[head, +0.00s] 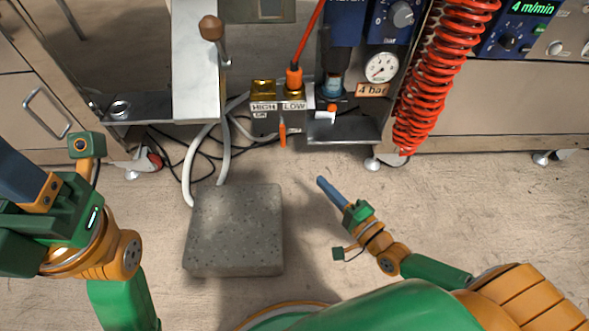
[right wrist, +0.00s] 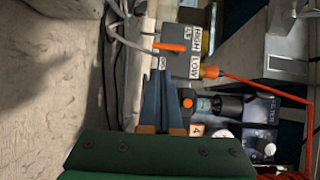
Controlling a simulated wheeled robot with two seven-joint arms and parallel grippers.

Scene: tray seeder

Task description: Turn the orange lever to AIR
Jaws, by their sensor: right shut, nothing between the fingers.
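The orange lever (head: 282,133) hangs below the valve block (head: 265,122), under the HIGH and LOW labels, pointing down in the head view. It also shows in the right wrist view (right wrist: 170,46), just beyond my fingertips. A small white label (head: 260,115), too small to read surely, sits left of the lever. My right gripper (head: 321,181) is shut and empty, below and right of the lever and apart from it. Its blue fingers (right wrist: 162,78) lie together in the right wrist view. My left gripper (head: 18,172) is at the left edge; its fingertips are cut off.
A grey stone block (head: 235,230) lies on the floor below the valve. White hoses and black cables run left of the lever. A red coiled hose (head: 440,75), a pressure gauge (head: 381,68) and a metal shelf (head: 345,130) stand right of it. Floor around my right gripper is clear.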

